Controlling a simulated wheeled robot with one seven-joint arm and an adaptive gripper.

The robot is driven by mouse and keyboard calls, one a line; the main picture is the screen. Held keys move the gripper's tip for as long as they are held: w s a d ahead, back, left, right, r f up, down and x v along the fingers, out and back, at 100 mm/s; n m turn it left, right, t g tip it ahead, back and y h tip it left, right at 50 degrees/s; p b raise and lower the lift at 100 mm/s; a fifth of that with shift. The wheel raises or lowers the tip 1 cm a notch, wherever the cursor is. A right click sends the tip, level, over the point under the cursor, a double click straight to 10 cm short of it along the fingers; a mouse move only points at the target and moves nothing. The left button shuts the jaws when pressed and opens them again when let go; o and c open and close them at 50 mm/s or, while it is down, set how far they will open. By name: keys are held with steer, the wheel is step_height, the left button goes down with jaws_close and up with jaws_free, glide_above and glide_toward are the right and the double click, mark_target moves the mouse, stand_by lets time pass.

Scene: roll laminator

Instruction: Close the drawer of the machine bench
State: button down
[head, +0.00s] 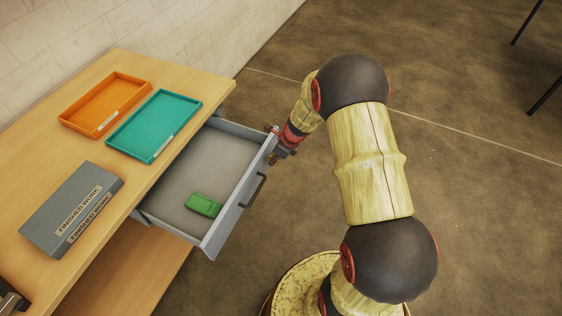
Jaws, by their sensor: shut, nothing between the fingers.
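The grey drawer (198,160) of the wooden machine bench (55,135) is pulled well out. A green object (203,205) lies inside it near the front panel. The drawer's front panel (236,208) faces right and carries a dark bar handle (254,190). My gripper (273,132) is shut and empty at the far end of the front panel, beyond the handle. It looks close to the panel's outer face; I cannot tell whether it touches. My wrist partly hides the fingers.
An orange tray (103,128), a teal tray (150,148) and a grey box labelled "FINISHED WORK" (50,208) are on the bench top. A white brick wall (190,40) stands behind. The floor (470,180) to the right is mostly clear, with dark legs (543,97) at the far right.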

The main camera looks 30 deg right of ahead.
steer(key=p, duration=1.3)
glide_above(218, 149)
steer(key=shift+d, duration=0.15)
steer(key=shift+w, duration=0.1)
